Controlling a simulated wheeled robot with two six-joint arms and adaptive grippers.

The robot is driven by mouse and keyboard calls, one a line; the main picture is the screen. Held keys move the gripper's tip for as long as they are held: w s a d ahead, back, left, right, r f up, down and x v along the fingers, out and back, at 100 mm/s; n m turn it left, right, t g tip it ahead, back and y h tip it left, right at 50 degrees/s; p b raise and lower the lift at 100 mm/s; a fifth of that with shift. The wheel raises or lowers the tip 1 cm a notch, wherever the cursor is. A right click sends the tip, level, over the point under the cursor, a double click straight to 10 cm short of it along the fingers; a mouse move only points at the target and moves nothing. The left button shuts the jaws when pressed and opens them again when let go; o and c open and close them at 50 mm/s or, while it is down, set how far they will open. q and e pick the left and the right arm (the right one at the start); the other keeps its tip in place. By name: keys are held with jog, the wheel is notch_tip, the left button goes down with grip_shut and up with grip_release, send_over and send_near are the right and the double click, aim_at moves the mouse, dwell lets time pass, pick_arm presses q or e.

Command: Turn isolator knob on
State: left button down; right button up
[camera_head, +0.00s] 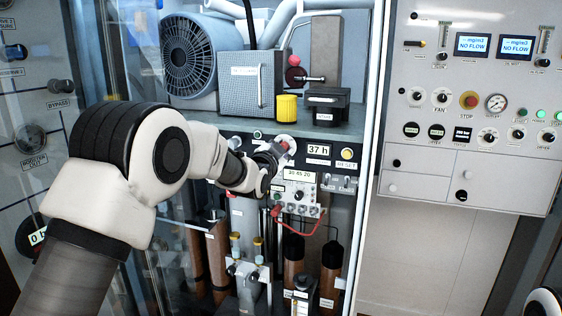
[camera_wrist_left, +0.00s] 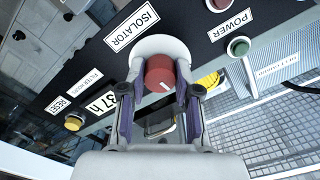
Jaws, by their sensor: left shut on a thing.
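The isolator knob (camera_wrist_left: 161,72) is red with a white mark and sits on a pale round base (camera_wrist_left: 158,46) below the ISOLATOR label (camera_wrist_left: 131,26) in the left wrist view. My left gripper (camera_wrist_left: 162,88) is shut on the knob, with one finger on each side of it. In the head view, my left gripper (camera_head: 277,152) reaches the dark panel from the left and covers part of the knob (camera_head: 285,146). My right gripper is not clearly seen; only a white and black part of my body shows at the bottom right corner.
A 37 h display (camera_head: 319,149) and a yellow reset button (camera_head: 347,154) are right of the knob. A green power button (camera_wrist_left: 239,47) is nearby. A meter with a red cable (camera_head: 299,189) sits below. A glass door stands left; a gauge panel (camera_head: 470,100) is right.

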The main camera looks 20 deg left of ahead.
pick_arm(q)
jog(key=m+b, duration=0.2)
jog(key=m, duration=0.1)
jog(key=m+b, duration=0.3)
jog(key=m, duration=0.1)
jog(key=m+b, duration=0.2)
jog(key=m, duration=0.1)
jog(key=shift+f, duration=0.25)
jog(key=shift+f+m, duration=0.1)
jog(key=shift+m, duration=0.2)
jog(key=c, duration=0.9)
grip_release()
jog(key=shift+d, duration=0.1)
jog(key=shift+o, duration=0.4)
jog(key=shift+s+d+r, duration=0.15)
jog(key=shift+r, duration=0.1)
jog(key=s, duration=1.2)
jog(key=shift+a, duration=0.2)
